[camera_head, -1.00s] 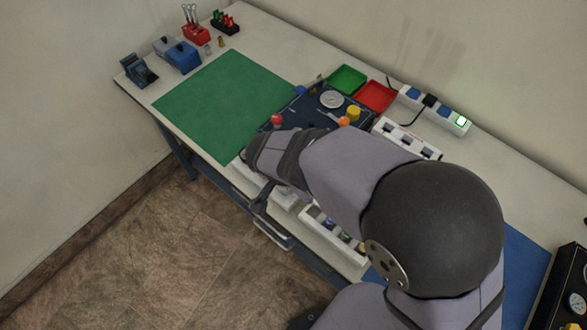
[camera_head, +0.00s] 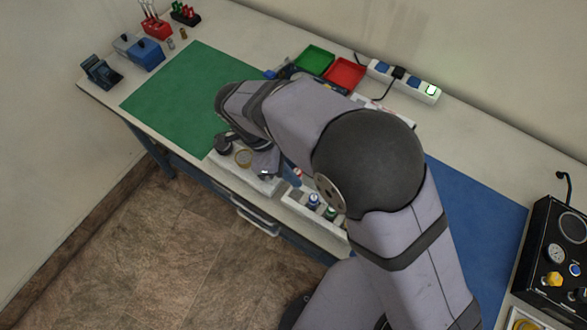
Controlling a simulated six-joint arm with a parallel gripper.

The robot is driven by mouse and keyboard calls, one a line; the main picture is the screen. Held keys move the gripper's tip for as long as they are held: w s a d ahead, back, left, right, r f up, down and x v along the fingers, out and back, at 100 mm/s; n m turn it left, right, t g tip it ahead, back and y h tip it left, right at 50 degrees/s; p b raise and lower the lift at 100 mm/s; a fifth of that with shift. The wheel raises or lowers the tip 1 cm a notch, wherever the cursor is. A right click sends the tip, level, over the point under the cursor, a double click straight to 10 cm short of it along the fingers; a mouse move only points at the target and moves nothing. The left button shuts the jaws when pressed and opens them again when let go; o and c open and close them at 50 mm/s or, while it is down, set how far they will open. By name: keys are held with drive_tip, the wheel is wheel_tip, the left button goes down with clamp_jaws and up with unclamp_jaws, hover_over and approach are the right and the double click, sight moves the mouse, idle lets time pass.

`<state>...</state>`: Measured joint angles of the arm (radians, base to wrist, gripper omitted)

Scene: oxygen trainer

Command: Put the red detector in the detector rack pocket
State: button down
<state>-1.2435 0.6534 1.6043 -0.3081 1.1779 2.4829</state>
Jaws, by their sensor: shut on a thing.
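My gripper (camera_head: 268,162) points down over the front edge of the bench, near a white block (camera_head: 222,162) with a yellow ring. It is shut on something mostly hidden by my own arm. A small red patch (camera_head: 297,172) shows beside the fingers, next to a dark blue part; it looks like the red detector, but too little shows to be sure of its shape. A white rack (camera_head: 341,240) with blue and green round items stands just right of the gripper. Another white rack (camera_head: 402,115) behind my arm is largely hidden, so its pockets cannot be made out.
A green mat (camera_head: 175,100) lies clear at the left. A green tray (camera_head: 314,60) and a red tray (camera_head: 345,73) stand at the back, near a power strip (camera_head: 405,82). A blue mat (camera_head: 480,215) and a black gauge panel (camera_head: 555,255) are at the right.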

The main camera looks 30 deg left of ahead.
drive_tip(key=shift+f+b, duration=2)
drive_tip(key=shift+f, duration=0.5)
drive_tip(key=shift+f+b, duration=0.3)
drive_tip(key=shift+b, duration=0.1)
drive_tip(key=shift+f+b, duration=0.3)
drive_tip(key=shift+f, duration=0.05)
drive_tip(key=shift+f+b, duration=0.75)
drive_tip(key=shift+f, duration=0.25)
drive_tip(key=c, duration=1.5)
unclamp_jaws()
drive_tip(key=shift+b+v, duration=1.05)
drive_tip(key=shift+v, duration=2.65)
